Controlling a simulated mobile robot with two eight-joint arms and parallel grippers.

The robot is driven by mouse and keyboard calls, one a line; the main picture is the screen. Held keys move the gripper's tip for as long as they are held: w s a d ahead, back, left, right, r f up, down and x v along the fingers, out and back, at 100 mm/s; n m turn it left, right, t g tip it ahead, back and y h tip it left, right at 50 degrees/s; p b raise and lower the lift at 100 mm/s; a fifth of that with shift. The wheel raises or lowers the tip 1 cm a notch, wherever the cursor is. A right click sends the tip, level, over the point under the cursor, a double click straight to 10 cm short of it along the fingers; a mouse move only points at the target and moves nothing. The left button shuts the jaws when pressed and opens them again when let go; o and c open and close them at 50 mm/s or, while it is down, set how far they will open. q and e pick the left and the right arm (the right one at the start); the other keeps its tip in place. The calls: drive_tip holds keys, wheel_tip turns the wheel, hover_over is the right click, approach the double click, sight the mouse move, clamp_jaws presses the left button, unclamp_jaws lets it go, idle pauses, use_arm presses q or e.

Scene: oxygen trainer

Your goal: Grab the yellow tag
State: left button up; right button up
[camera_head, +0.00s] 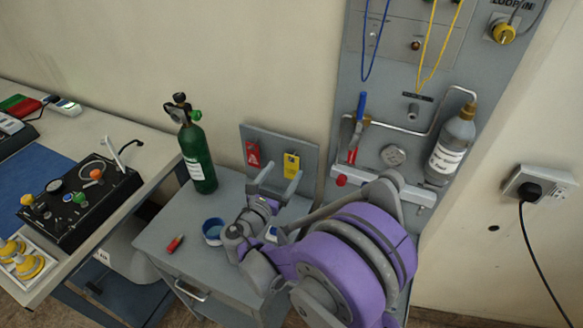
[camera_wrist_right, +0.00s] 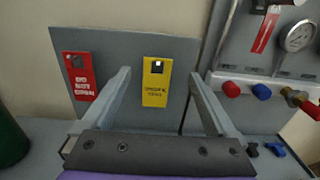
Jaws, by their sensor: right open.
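The yellow tag (camera_head: 291,165) hangs on a small upright grey board (camera_head: 308,152) at the back of the grey cabinet top. In the right wrist view the yellow tag (camera_wrist_right: 156,82) is upright, with dark lettering and a hole near its top. My right gripper (camera_head: 278,177) is open and empty in front of the board. In the wrist view its two fingers (camera_wrist_right: 160,82) stand one to each side of the tag, with a gap between each finger and the tag. My left gripper is not in view.
A red tag (camera_wrist_right: 79,77) hangs left of the yellow one. A green cylinder (camera_head: 196,152) stands to the left on the cabinet (camera_head: 160,226). A blue-rimmed cup (camera_head: 212,231) and a red item (camera_head: 175,243) lie nearer. A grey panel with pipes (camera_head: 345,210) rises at right.

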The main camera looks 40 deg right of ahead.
sight(295, 152)
drive_tip(key=x, duration=0.2)
drive_tip(key=p+x, duration=0.1)
drive_tip(key=x, duration=0.2)
drive_tip(key=shift+w+d+f, duration=0.15)
drive_tip(key=shift+w+f, duration=0.1)
drive_tip(key=shift+w, duration=0.1)
drive_tip(key=shift+s, duration=0.15)
drive_tip(key=shift+c, duration=0.7)
drive_tip(key=c, duration=1.3)
drive_tip(key=shift+o, duration=0.2)
